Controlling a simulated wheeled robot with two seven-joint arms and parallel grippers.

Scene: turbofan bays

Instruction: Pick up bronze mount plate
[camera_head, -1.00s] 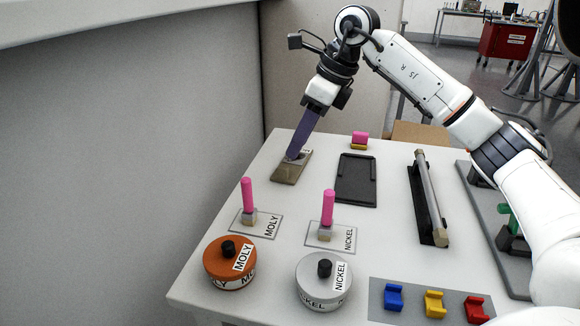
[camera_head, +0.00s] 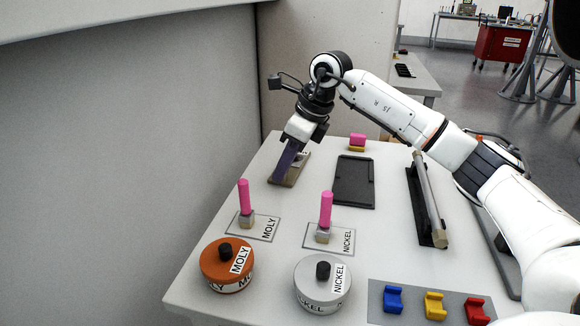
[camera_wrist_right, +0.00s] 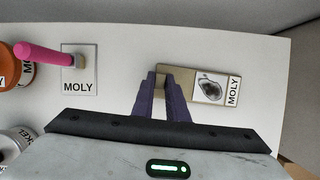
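The bronze mount plate (camera_head: 299,172) is a flat, long tan-brown piece lying at the back left of the white table. Its far end carries a MOLY label and a grey oval spot, both clear in the right wrist view, where the plate (camera_wrist_right: 185,84) also shows. My right gripper (camera_head: 276,180) reaches down to the plate's near end with purple fingers. In the wrist view its fingertips (camera_wrist_right: 161,79) stand apart, with a tan part of the plate showing between them. Whether they touch it is hard to tell. My left gripper is not in view.
Pink pegs stand on the MOLY card (camera_head: 262,228) and NICKEL card (camera_head: 345,240). An orange MOLY canister (camera_head: 215,268) and silver NICKEL canister (camera_head: 310,285) stand in front. A black tray (camera_head: 353,182) lies right of the plate, then a bar on a black holder (camera_head: 424,215).

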